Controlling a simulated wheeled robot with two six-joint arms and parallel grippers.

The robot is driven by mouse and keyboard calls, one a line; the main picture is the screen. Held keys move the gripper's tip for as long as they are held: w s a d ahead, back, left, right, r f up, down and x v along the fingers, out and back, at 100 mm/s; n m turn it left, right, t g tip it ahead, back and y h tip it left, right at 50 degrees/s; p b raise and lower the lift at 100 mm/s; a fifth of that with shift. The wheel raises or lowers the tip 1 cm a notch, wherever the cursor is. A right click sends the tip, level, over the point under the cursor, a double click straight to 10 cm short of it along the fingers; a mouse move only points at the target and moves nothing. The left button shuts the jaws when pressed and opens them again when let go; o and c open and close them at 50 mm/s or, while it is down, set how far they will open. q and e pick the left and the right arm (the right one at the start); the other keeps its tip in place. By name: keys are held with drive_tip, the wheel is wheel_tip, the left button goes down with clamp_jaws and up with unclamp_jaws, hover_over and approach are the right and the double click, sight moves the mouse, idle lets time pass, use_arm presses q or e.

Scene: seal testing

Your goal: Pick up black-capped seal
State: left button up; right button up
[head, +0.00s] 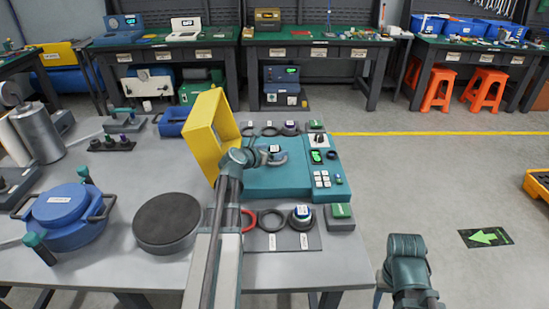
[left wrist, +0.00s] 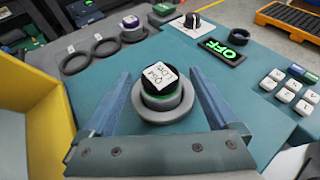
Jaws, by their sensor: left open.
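The black-capped seal (left wrist: 158,84) has a white handwritten label on top and a green band below. It stands upright in a grey ring (left wrist: 170,115) on the teal test machine (left wrist: 225,85). In the head view its labelled top (head: 274,149) shows at my left gripper (head: 270,157). In the left wrist view my left gripper (left wrist: 161,73) is open, with one blue finger on each side of the seal. I see gaps between the fingers and the seal. Part of my right arm shows at the lower right of the head view; its jaws do not show.
A yellow frame (head: 195,140) stands upright beside my left gripper. A dial, a green OFF display (left wrist: 223,51) and white keys (left wrist: 290,93) are on the machine. A mat (head: 309,241) with rings and another labelled seal (head: 301,213) lies in front.

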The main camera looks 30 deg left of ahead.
use_arm(q)
clamp_jaws()
idle(0.5)
